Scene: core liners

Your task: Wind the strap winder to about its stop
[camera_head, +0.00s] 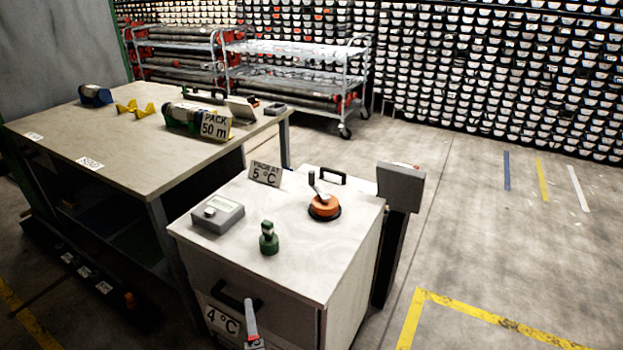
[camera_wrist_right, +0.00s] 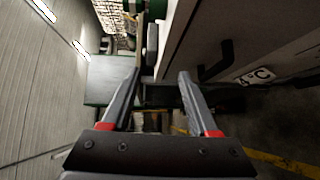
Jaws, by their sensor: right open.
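The strap winder, taken to be the orange round body with a dark base and an upright crank (camera_head: 324,207), sits on the back right part of the white cabinet top (camera_head: 300,265). My right gripper (camera_head: 250,305) is low in front of the cabinet, below its top and well apart from the winder. In the right wrist view my right gripper (camera_wrist_right: 158,74) is open, with nothing between its fingers. The winder cannot be made out in that view. My left gripper is not in view.
A workbench (camera_head: 100,140) is at left. Floor at right is clear.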

